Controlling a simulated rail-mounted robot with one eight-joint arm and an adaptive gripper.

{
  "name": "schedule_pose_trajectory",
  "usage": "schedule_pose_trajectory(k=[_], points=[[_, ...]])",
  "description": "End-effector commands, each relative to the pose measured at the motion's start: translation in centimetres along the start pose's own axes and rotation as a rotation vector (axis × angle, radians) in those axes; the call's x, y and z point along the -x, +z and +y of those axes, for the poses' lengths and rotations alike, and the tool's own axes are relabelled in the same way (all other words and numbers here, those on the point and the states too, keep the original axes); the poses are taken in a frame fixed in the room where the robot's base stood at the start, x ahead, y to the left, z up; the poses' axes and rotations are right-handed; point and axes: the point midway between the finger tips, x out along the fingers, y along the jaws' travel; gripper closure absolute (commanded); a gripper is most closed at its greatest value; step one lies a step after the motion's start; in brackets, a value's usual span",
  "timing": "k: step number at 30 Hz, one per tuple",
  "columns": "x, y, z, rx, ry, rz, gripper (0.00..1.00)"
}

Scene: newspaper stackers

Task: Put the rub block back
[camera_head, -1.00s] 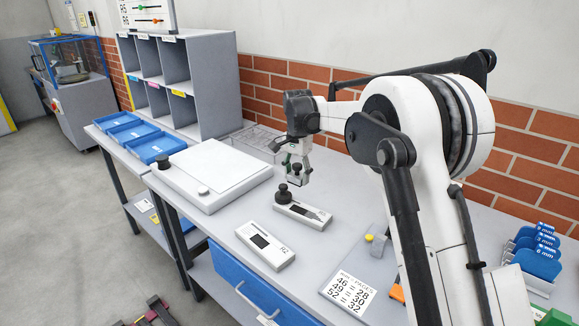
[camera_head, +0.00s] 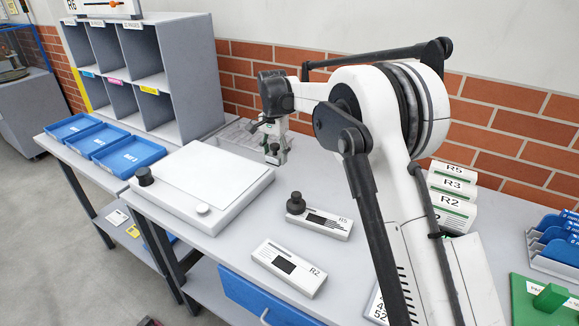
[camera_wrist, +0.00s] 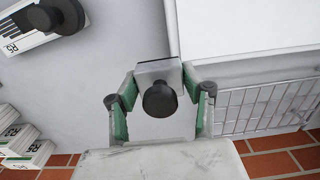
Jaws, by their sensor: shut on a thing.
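The rub block, a pale block with a black knob (camera_wrist: 160,98), is between the fingers of my gripper (camera_wrist: 160,104) in the wrist view. My gripper (camera_head: 274,152) is shut on it, over the back of the bench, right of the white flat board (camera_head: 215,172). In the head view the block is small and partly hidden by the fingers. Whether it touches the bench is unclear. A white bar marked R5 (camera_head: 328,225) lies in front of it with a separate black knob (camera_head: 296,203) at its left end; this knob also shows in the wrist view (camera_wrist: 50,16).
A bar marked R2 (camera_head: 289,268) lies near the front edge. A wire tray (camera_wrist: 268,108) lies by the brick wall beside the gripper. Several labelled blocks (camera_head: 453,192) stand at the right. Blue trays (camera_head: 128,157) and a grey shelf (camera_head: 191,75) are left. Bench around the bars is clear.

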Motion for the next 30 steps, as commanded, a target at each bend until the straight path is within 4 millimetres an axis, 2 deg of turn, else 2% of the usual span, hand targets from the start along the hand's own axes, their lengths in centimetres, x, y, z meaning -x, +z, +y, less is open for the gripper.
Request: schedule_pose_trajectory(k=[1, 6, 13, 18, 23, 30], points=[[-0.6, -1.1, 0.1, -0.002, 0.000, 0.000, 1.00], [-2.5, -4.2, 0.4, -0.002, 0.000, 0.000, 1.00], [-4.4, -7.5, 0.6, 0.000, 0.000, 0.000, 1.00], [-5.1, -8.5, 0.7, 0.000, 0.000, 0.000, 1.00], [-5.8, -8.6, 0.7, 0.000, 0.000, 0.000, 1.00], [-8.8, -8.6, 0.7, 0.000, 0.000, 0.000, 1.00]])
